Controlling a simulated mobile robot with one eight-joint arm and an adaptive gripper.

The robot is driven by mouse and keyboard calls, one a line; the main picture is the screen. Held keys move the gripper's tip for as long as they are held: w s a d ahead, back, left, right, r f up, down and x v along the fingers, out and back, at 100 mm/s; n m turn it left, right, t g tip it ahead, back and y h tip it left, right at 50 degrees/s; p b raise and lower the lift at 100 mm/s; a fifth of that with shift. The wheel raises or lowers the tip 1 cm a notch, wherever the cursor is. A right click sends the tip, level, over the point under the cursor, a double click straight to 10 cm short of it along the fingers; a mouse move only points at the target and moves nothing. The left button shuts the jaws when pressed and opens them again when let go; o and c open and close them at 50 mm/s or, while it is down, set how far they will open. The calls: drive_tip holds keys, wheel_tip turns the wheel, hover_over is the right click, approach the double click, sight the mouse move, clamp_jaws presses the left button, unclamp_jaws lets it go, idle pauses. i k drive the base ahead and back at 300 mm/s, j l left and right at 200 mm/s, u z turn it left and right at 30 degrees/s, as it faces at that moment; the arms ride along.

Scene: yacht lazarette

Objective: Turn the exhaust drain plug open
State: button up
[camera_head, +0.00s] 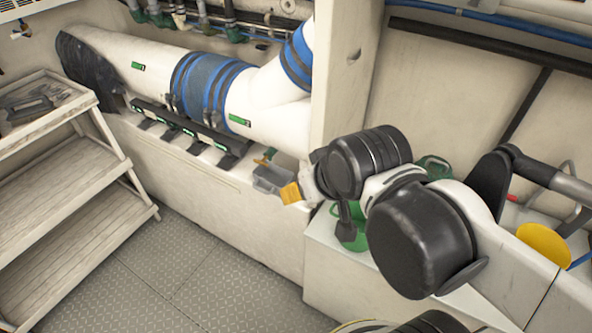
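A wide white exhaust pipe (260,98) with blue hose sections and dark clamps runs along the far wall. Under its right part is a small brass-coloured fitting with a green piece (265,157), which looks like the drain plug; it is small, and I cannot tell how it is turned. A small grey open box (270,178) sits just below it. The end of my arm, with my gripper (296,191), is just right of the box, near an orange-yellow block (291,193). My wrist hides most of the gripper, so its fingers, and any contact, are unclear.
A white upright post (337,75) stands close behind my wrist. Slatted shelves (65,185) with dark tools stand at left. Dark brackets (190,132) line the ledge. Green items (352,238) and a yellow disc (543,245) lie on the right bench. The metal floor (190,270) is clear.

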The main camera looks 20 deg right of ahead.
sight(261, 162)
drive_tip(key=k+z, duration=0.1)
drive_tip(key=z, duration=0.25)
drive_tip(key=k+z, duration=0.15)
drive_tip(key=z, duration=0.2)
drive_tip(key=k+z, duration=0.1)
drive_tip(key=z, duration=0.25)
